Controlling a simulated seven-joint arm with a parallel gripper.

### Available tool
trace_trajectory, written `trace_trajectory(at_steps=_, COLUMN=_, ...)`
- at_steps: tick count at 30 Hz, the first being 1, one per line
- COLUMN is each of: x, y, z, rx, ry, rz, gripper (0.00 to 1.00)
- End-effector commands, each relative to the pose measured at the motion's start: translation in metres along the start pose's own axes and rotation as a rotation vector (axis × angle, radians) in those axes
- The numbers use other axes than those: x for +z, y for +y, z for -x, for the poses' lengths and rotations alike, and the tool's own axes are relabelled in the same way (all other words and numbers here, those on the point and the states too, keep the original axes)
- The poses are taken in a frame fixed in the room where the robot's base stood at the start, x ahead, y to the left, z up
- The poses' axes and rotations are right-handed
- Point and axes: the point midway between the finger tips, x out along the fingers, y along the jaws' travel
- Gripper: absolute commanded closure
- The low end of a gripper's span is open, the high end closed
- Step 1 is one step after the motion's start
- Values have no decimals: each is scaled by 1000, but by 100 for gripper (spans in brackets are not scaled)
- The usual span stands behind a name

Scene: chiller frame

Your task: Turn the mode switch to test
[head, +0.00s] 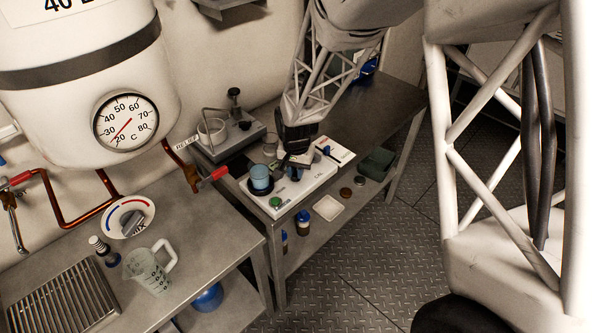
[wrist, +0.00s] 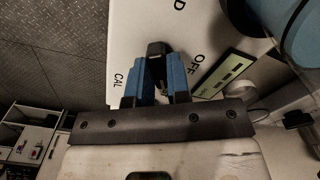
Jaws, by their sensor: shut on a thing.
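The mode switch, a black knob (wrist: 157,50), stands on a white instrument panel (wrist: 130,30) in the wrist view. My gripper (wrist: 158,75) has blue-lined fingers, one on each side of the knob, and is shut on it. Printed words CAL and OFF, and a letter D, show around the knob. No word "test" is readable. In the head view my gripper (head: 294,170) reaches down to the white instrument (head: 310,186) on the bench, and the knob cannot be made out under it.
A grey stand (head: 228,136) is behind. A measuring jug (head: 150,270) is on the nearer bench. The dark bench top (head: 368,98) behind is largely clear.

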Motion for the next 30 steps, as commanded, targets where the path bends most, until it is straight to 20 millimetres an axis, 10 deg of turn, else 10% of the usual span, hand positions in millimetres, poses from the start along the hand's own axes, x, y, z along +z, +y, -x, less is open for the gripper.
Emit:
trace_trajectory(at_steps=2, x=0, y=0, z=0, rx=0, ry=0, rz=0, gripper=100)
trace_trajectory(at_steps=3, x=0, y=0, z=0, rx=0, ry=0, rz=0, gripper=82)
trace_trajectory(at_steps=8, x=0, y=0, z=0, rx=0, ry=0, rz=1, gripper=57)
trace_trajectory(at_steps=30, x=-1, y=0, z=35, rx=-2, ry=3, rz=1, gripper=57)
